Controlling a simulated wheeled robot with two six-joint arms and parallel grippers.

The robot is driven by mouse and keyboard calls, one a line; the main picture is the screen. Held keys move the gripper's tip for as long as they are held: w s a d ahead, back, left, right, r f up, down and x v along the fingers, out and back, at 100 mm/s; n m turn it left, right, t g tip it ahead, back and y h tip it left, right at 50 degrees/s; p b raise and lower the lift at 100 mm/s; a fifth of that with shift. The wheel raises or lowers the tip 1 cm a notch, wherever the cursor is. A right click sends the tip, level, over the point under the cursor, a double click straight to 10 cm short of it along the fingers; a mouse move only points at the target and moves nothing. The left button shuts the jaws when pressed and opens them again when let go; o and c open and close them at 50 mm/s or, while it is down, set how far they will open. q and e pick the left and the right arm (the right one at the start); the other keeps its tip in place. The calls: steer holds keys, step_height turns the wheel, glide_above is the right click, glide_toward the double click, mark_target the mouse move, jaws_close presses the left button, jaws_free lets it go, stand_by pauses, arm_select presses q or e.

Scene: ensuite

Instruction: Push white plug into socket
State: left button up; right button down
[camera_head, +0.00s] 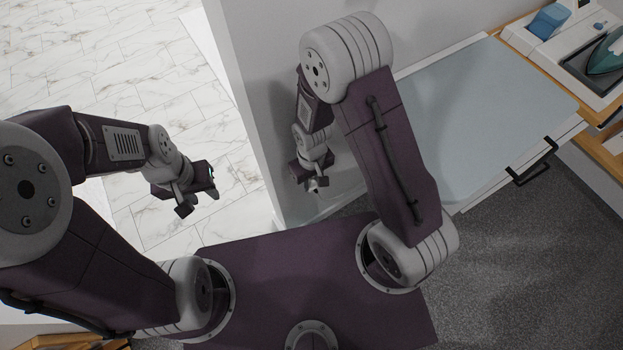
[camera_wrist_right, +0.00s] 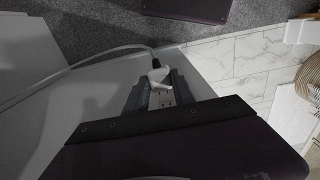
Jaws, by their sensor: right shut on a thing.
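In the right wrist view a white plug (camera_wrist_right: 158,77) sits between the fingertips of my right gripper (camera_wrist_right: 156,84), which is shut on it. A white cable (camera_wrist_right: 100,53) runs from the plug to the left. In the head view my right gripper (camera_head: 314,184) is low beside the grey wall, and the plug is too small there to make out clearly. My left gripper (camera_head: 198,199) is open and empty above the marble floor, far from the plug.
The grey wall (camera_head: 262,120) stands close to my right gripper. The marble floor (camera_head: 110,60) at the left is clear.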

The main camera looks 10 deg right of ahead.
stand_by(0.5)
steer(key=shift+w+a+p, duration=0.2)
steer(key=shift+w+p, duration=0.05)
steer(key=shift+w, duration=0.3)
steer(key=shift+w+a+p, duration=0.2)
steer(key=shift+w, duration=0.3)
steer(key=c, duration=1)
jaws_free()
steer(key=shift+w+r, duration=0.1)
steer(key=shift+o, duration=0.2)
step_height(320, 180, up, 9)
steer(key=p, duration=0.2)
steer(key=shift+s, duration=0.2)
